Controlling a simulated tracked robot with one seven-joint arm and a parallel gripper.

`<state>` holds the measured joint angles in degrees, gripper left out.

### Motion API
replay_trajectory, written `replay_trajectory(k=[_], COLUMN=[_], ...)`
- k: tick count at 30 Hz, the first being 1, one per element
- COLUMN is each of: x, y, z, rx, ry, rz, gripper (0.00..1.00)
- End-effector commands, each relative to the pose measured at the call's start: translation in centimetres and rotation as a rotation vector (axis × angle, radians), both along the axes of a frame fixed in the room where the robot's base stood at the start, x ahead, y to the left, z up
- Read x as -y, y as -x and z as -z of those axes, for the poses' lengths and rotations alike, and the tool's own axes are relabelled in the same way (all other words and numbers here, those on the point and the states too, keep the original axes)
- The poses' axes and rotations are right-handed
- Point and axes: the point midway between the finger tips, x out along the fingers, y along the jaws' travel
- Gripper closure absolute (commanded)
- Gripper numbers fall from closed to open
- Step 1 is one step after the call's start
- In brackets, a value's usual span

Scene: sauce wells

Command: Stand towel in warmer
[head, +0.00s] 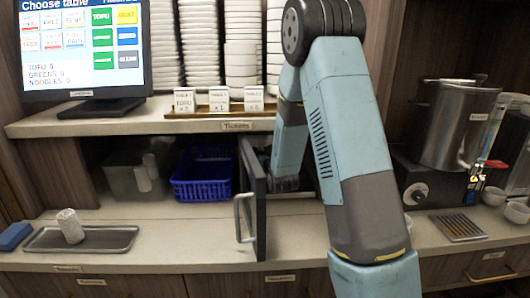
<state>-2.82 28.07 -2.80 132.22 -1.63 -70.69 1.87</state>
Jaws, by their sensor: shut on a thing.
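A rolled white towel (70,226) stands, leaning a little, on a dark metal tray (105,239) on the counter at the left. The dark door (254,198) of a cabinet, apparently the warmer, stands open at the middle and is seen nearly edge-on. Its pale handle (241,216) is clear of my gripper. My arm reaches over and down behind the door. My gripper (287,183) shows only in part, low under the shelf, to the right of the door. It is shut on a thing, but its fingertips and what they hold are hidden. The inside of the cabinet is mostly hidden by my arm.
A blue basket (203,174) and a clear bin (134,180) sit under the shelf, left of the door. A blue block (14,236) lies left of the tray. A screen (84,45) and stacked bowls stand above. A metal urn (455,122) and white cups (494,196) are at the right.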

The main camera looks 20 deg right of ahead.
Motion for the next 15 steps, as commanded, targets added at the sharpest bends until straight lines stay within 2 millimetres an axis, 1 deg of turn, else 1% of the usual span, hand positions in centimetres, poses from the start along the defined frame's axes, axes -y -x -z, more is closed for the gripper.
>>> replay_trajectory(k=[1, 11, 12, 15], x=[0.0, 0.2, 0.3, 0.4], y=[0.1, 0.2, 0.3, 0.3], z=[0.6, 1.7, 1.8, 1.8], rx=[-0.010, -0.022, -0.024, -0.026], ry=[0.001, 0.002, 0.002, 0.002], rz=[0.000, 0.003, 0.003, 0.004], gripper=[0.74, 0.74, 0.42, 0.33])
